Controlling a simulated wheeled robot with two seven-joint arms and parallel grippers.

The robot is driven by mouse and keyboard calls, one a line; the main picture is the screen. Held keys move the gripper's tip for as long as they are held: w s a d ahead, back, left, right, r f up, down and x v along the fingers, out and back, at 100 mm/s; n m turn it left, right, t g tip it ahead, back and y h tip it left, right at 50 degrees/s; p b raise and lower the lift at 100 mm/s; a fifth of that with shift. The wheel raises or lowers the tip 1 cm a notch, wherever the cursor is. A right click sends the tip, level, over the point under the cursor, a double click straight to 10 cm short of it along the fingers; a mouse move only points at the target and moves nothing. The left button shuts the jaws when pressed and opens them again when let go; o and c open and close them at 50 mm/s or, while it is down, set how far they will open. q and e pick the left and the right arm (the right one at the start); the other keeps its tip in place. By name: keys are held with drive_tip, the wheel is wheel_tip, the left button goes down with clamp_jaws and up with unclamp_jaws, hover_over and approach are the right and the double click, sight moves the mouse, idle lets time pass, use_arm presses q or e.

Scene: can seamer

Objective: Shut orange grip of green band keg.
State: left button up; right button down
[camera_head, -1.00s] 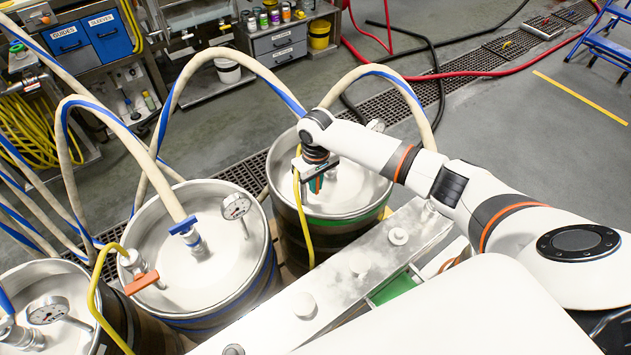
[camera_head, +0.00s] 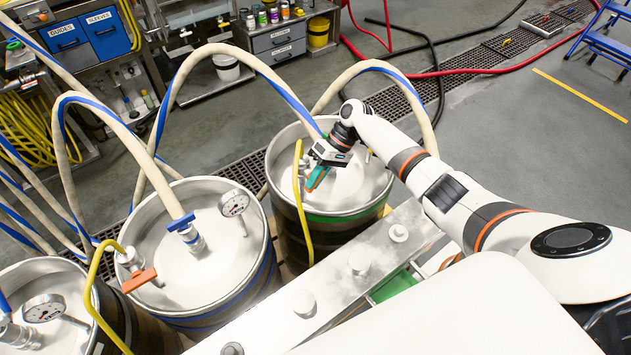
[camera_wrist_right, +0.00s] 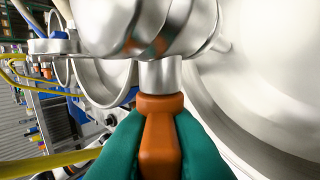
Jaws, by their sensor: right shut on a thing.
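The green band keg (camera_head: 345,217) is the rightmost steel keg in the head view, with my right arm reaching over its lid. My right gripper (camera_head: 316,180) has teal fingers, tilted down to the left above the lid. In the right wrist view, its two teal fingers (camera_wrist_right: 160,150) are shut on the orange grip (camera_wrist_right: 160,137), one on each side. The grip joins a steel stem under a rounded steel fitting (camera_wrist_right: 145,30). My left gripper is not in view.
A blue band keg (camera_head: 225,255) with its own orange grip (camera_head: 140,281) stands to the left, and another keg is at the lower left. A yellow hose (camera_head: 301,205) runs close beside my right gripper. A steel beam (camera_head: 345,275) lies in front of the kegs.

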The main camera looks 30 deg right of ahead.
drive_tip(key=shift+y+b, duration=0.4)
drive_tip(key=shift+y, duration=0.2)
drive_tip(key=shift+r, duration=0.1)
drive_tip(key=c, duration=1.5)
unclamp_jaws()
drive_tip(key=shift+b+v, duration=1.2)
drive_tip(key=shift+v, duration=4.85)
drive_tip(key=shift+w, duration=0.2)
